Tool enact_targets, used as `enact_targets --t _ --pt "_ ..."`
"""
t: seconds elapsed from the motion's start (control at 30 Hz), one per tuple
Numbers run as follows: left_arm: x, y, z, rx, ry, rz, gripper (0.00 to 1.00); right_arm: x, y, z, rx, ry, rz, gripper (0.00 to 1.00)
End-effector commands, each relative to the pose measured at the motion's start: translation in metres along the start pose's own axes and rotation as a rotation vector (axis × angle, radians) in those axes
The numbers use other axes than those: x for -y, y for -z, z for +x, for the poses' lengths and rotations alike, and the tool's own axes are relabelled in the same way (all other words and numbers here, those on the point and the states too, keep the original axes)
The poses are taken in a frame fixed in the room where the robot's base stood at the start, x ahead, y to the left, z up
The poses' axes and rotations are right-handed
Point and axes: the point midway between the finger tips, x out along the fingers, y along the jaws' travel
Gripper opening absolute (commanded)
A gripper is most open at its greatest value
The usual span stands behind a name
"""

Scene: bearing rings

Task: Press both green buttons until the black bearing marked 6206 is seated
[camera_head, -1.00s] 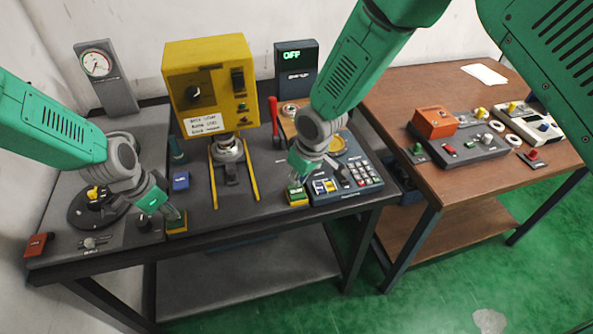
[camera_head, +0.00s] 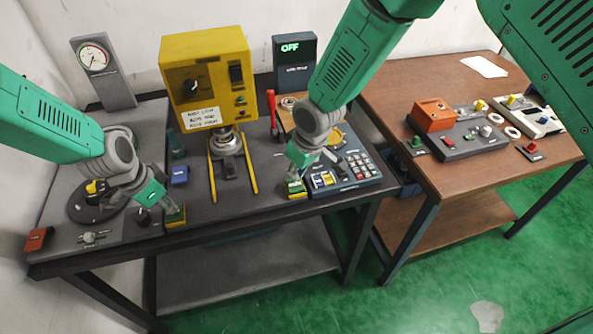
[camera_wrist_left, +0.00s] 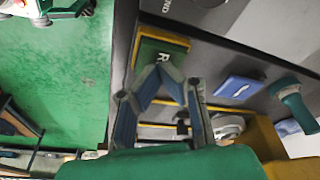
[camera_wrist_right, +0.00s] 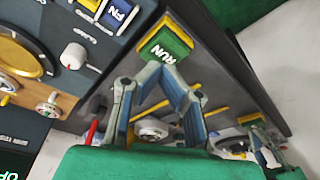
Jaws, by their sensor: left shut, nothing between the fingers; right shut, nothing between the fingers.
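The left green button (camera_wrist_left: 156,58) sits on a yellow base at the table's front edge; it also shows in the head view (camera_head: 174,216). My left gripper (camera_head: 173,207) is shut and empty, its tips over this button. The right green button, marked RUN (camera_wrist_right: 168,47), sits in a yellow base beside the keypad panel. My right gripper (camera_head: 295,178) is shut and empty, its tips at this button. Whether the tips touch the buttons, I cannot tell. Under the yellow press (camera_head: 207,70) is a silvery round part (camera_head: 226,144). I cannot make out a black bearing marked 6206.
The keypad panel (camera_head: 345,172) lies right. A brown table (camera_head: 400,95) stands farther right.

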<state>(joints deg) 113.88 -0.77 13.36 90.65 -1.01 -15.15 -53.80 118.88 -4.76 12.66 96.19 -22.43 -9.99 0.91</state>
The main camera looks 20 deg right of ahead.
Motion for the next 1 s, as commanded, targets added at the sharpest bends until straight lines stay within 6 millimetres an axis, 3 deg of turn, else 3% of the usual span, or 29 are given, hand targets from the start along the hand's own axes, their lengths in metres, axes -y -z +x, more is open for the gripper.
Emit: enact_targets --t 1.0 --pt "0.000 0.000 0.000 0.000 0.000 0.000 0.00 0.000 -0.005 0.021 0.000 0.000 0.000 0.00"
